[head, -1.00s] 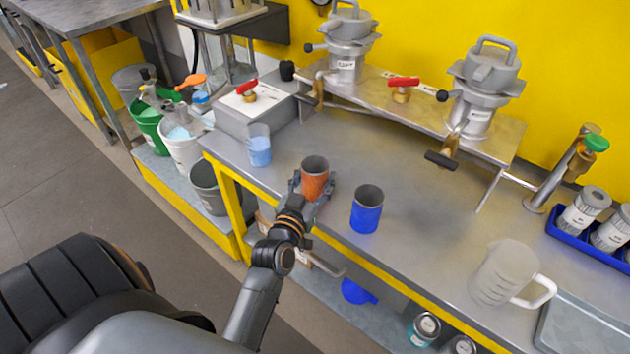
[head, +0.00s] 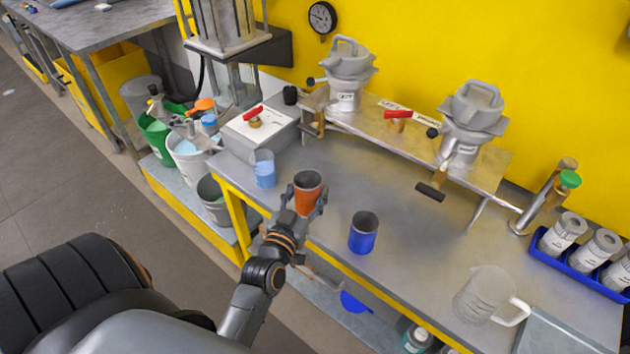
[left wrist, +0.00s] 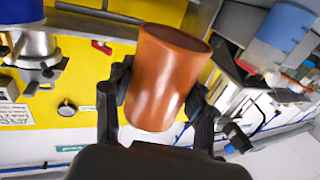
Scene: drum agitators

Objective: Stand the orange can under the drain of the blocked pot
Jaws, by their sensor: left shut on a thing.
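The orange can (head: 307,199) is upright in the head view, with its open top showing. My left gripper (head: 304,203) is shut around its sides, near the bench's front edge. In the left wrist view the orange can (left wrist: 163,80) fills the space between the fingers. It seems just clear of the bench. The left pot (head: 346,80) and the right pot (head: 470,120) stand on a raised metal shelf. The left pot's drain (head: 312,124) and the right pot's drain (head: 434,187) hang at the shelf's front. I cannot tell which pot is blocked. My right gripper is out of view.
A blue can (head: 363,234) stands right of the orange can. A beaker of blue liquid (head: 263,171) stands to its left. A clear jug (head: 484,297) and a blue tray (head: 585,264) are at the right.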

